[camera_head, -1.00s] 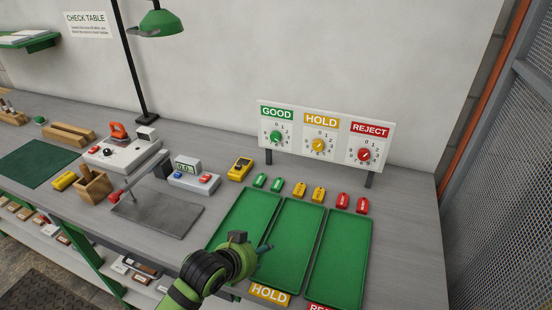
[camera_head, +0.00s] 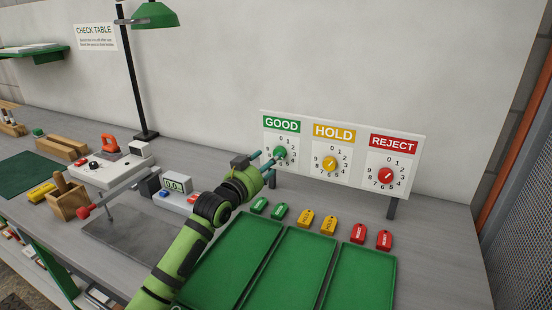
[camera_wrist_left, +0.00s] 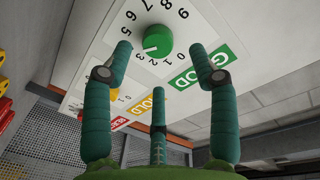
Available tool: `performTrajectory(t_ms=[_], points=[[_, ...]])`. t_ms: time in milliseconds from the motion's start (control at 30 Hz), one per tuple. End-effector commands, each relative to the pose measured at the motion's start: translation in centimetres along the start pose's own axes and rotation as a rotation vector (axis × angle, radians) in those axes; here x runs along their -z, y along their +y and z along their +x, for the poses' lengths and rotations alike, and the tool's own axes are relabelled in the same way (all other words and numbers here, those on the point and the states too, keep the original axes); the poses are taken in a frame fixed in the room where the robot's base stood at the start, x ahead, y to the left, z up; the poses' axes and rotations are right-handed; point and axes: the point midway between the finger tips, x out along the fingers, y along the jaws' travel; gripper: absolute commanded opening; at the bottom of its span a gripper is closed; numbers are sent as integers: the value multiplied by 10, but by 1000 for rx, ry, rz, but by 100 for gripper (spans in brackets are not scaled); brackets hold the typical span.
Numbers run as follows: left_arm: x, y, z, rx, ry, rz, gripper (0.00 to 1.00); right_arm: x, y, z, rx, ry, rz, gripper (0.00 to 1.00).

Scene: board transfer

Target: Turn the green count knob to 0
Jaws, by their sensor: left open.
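The green count knob (camera_head: 280,153) sits on its numbered dial under the GOOD label, on the upright white board (camera_head: 345,160). In the left wrist view the knob (camera_wrist_left: 158,39) is round, with a white mark toward its lower left; I cannot surely tell which digit it points at. My left gripper (camera_head: 267,163) is just in front and to the left of the knob in the head view. In the wrist view its teal fingers (camera_wrist_left: 160,65) are spread open and empty, with the knob beyond them; contact is not visible. My right gripper is not in view.
The yellow HOLD knob (camera_head: 330,164) and red REJECT knob (camera_head: 386,175) are to the right on the same board. Green, yellow and red tags (camera_head: 305,221) lie below it. Green trays (camera_head: 290,268) fill the table front. A grey device (camera_head: 176,190) stands to the left.

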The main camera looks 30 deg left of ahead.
Motion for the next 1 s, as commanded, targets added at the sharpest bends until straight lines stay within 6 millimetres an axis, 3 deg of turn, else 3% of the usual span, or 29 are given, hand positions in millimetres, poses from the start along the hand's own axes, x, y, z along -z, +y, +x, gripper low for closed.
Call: performTrajectory(t_ms=[100,300,667,700,833,1000], points=[[2,0,18,0,-1,-3,59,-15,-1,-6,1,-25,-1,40],[0,0,37,-1,-1,-2,59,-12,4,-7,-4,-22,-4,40],[-1,1,43,-1,-2,-1,59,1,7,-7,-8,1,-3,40],[-1,1,43,-1,-2,-1,55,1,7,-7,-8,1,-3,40],[-1,1,43,-1,-2,-1,3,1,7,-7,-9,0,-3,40],[-1,1,43,-1,-3,-1,3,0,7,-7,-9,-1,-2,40]])
